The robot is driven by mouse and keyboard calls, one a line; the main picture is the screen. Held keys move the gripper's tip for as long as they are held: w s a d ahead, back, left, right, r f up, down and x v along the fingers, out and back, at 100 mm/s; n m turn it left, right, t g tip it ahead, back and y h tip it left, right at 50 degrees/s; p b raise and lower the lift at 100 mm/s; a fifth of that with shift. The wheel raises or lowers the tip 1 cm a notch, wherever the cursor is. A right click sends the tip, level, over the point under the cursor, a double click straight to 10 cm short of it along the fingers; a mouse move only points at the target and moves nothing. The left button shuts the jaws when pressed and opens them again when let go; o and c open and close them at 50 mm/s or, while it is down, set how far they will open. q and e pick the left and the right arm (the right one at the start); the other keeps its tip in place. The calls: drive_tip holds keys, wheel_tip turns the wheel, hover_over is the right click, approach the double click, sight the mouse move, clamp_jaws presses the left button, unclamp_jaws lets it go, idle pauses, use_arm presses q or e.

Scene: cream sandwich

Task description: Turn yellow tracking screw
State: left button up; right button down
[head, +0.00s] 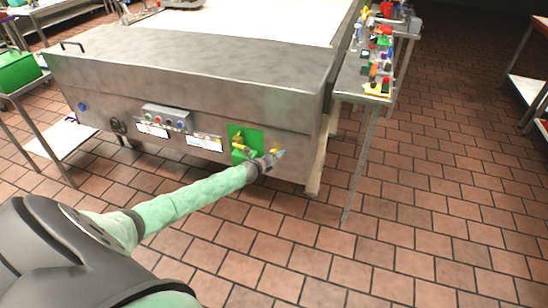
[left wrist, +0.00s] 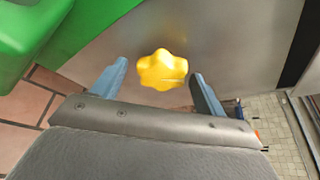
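The yellow tracking screw is a lobed knob (left wrist: 162,70) on the grey metal panel in the left wrist view. My left gripper (left wrist: 159,67) is open, with one blue fingertip on each side of the knob and a visible gap to each. Whether the fingers reach around the knob in depth is hard to tell. In the head view, my left gripper (head: 275,157) is at the machine's front, right of a green plate, and largely hides the knob. My right gripper is not in view.
The grey machine (head: 190,75) fills the upper middle, with a green plate (head: 256,135) bearing yellow fittings on its front. A green part (left wrist: 85,25) stands close left of the knob. A narrow table (head: 350,90) with small items stands right. Tiled floor is clear in front.

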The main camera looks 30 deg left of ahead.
use_arm(q)
drive_tip(key=shift+s+r, duration=0.1)
drive_tip(key=shift+s, duration=0.05)
drive_tip(key=v, duration=0.7)
drive_tip(key=shift+s+b, duration=0.25)
drive_tip(key=shift+b, duration=0.2)
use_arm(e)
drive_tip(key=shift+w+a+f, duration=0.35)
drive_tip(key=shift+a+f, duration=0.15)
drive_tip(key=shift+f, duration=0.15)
